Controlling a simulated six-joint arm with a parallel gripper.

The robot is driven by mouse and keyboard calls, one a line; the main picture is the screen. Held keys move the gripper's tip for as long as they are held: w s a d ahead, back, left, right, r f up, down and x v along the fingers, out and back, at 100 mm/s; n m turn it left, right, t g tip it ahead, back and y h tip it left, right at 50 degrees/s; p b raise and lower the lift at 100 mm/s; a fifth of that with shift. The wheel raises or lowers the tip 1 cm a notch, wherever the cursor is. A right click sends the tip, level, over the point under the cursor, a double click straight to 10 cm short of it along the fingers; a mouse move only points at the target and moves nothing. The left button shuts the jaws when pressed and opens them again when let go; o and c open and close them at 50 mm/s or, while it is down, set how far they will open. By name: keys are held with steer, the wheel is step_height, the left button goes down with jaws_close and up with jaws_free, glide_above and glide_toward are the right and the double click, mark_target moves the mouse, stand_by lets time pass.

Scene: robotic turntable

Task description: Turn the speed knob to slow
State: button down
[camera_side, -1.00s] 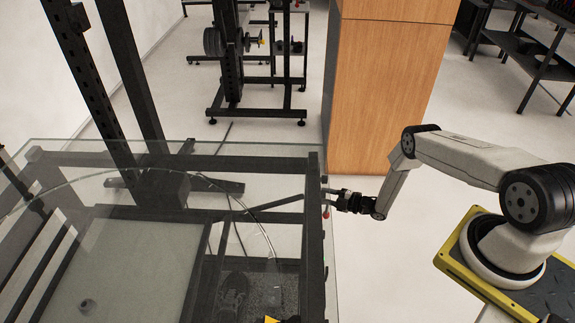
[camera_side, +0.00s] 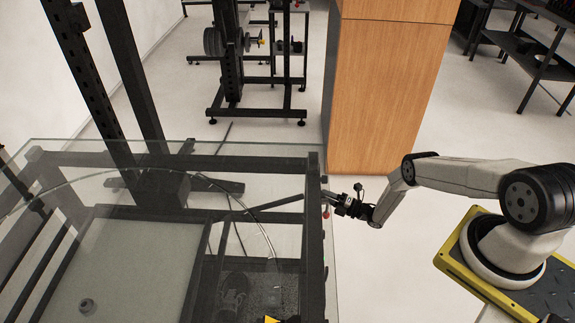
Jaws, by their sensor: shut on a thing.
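My gripper (camera_side: 331,199) reaches from the right to the right-hand side of the dark frame of the turntable (camera_side: 313,245). Its fingertips are at the frame's side, close to a small red part (camera_side: 326,212) there. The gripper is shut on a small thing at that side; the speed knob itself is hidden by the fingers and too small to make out. I cannot tell which way the knob points.
A glass top (camera_side: 90,158) covers the dark frame. A wooden cabinet (camera_side: 385,90) stands behind my arm. Black racks (camera_side: 255,95) stand farther back. A yellow-edged base plate (camera_side: 450,255) carries my arm. The floor between it and the frame is clear.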

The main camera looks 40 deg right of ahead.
steer(key=shift+c, duration=1.7)
jaws_free()
steer(key=shift+s+d, duration=0.1)
steer(key=r+v, duration=0.1)
steer(key=v, duration=0.6)
steer(key=shift+s+f, duration=0.3)
steer(key=shift+f, duration=0.25)
steer(key=shift+w+d, duration=0.1)
